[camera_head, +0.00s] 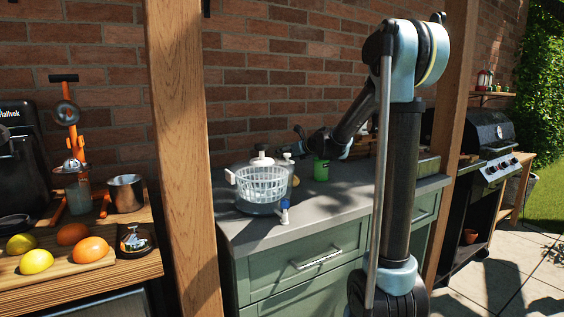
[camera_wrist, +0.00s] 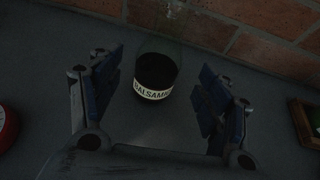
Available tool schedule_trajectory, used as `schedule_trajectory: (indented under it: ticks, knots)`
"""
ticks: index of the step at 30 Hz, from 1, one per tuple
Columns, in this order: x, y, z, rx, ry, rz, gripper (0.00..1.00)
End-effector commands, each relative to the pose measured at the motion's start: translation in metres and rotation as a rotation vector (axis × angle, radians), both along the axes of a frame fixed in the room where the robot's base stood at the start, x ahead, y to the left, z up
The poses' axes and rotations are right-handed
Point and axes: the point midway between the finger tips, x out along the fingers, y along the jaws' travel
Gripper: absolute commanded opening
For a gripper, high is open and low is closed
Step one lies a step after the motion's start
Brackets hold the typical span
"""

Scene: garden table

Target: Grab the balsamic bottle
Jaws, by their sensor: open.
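The balsamic bottle (camera_wrist: 156,72) stands on the dark grey counter in the wrist view. It has dark contents, a clear upper part and a white label reading "BALSAM…". My gripper (camera_wrist: 160,75) is open in the wrist view, with one blue-padded finger on each side of the bottle. Gaps show between the bottle and both fingers, so it is not held. In the head view my gripper (camera_head: 301,138) is over the back of the grey counter, near the brick wall. I cannot make out the bottle in that view.
A salad spinner (camera_head: 262,184), a small blue-and-white bottle (camera_head: 284,211) and a green cup (camera_head: 321,170) stand on the counter (camera_head: 330,205). The brick wall (camera_wrist: 265,35) rises close behind the balsamic bottle. A red object (camera_wrist: 6,126) and a wooden tray (camera_wrist: 299,117) flank it.

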Motion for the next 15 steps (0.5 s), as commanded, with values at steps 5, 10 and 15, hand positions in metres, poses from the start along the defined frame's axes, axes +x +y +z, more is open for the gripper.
schedule_trajectory:
  ticks: [5,10,15]
  knots:
    - [0.014,0.013,-0.009,0.001,0.001,0.001,0.7]
    - [0.026,0.024,-0.016,0.0,0.0,0.001,0.7]
    - [0.032,0.029,-0.02,0.001,0.001,0.0,0.7]
